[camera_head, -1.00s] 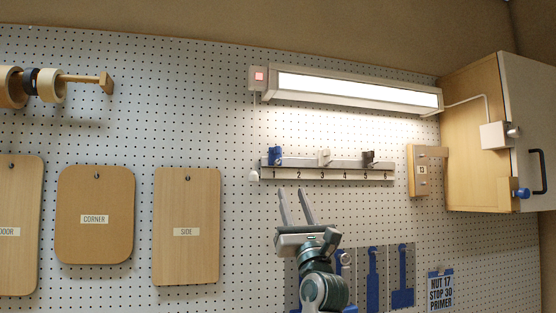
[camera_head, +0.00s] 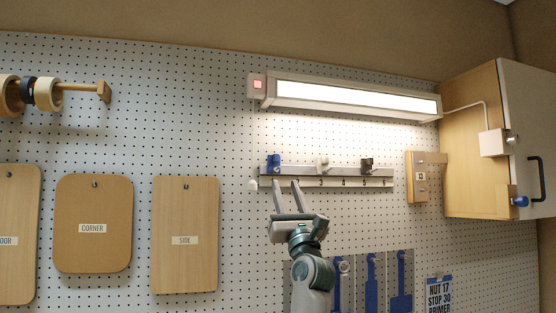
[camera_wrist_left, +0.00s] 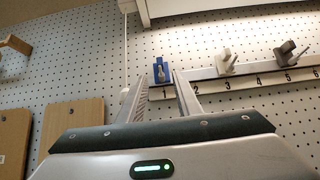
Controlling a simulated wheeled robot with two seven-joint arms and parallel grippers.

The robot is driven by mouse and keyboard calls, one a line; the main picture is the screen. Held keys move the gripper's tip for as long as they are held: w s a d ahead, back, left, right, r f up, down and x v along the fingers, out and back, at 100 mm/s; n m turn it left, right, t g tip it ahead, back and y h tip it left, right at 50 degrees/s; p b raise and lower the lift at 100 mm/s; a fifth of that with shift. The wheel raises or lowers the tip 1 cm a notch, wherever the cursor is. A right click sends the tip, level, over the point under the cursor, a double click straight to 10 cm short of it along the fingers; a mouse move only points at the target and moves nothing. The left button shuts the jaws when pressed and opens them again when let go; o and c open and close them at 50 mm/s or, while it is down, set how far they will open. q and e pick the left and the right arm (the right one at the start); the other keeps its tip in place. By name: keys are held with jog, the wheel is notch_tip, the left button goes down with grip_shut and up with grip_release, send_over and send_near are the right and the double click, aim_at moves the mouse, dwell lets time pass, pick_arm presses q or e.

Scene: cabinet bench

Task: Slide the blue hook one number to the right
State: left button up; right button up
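The blue hook (camera_head: 274,163) sits on the numbered rail (camera_head: 338,172) near its left end. In the left wrist view the blue hook (camera_wrist_left: 161,71) is above the number 1, seen between and beyond my fingertips. A white hook (camera_head: 322,165) and a dark hook (camera_head: 367,164) sit farther right on the rail. My left gripper (camera_head: 287,184) is open and empty, just below the rail, with its fingertips close to the blue hook's lower side. I cannot tell whether the fingers touch the rail. My right gripper is not in view.
A lit lamp (camera_head: 350,98) is fixed above the rail. A wooden cabinet (camera_head: 472,140) and a small switch box (camera_head: 420,177) are to the right. Wooden boards (camera_head: 185,215) hang at left, and blue tools (camera_head: 372,283) hang below. Bare pegboard surrounds the rail.

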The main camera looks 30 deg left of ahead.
aim_at(278, 163)
pick_arm(q)
jog(key=p+x, duration=0.3)
jog(key=x, duration=0.7)
jog(key=shift+w+a+r+p, duration=0.25)
jog(key=shift+a+r+p, duration=0.1)
grip_shut()
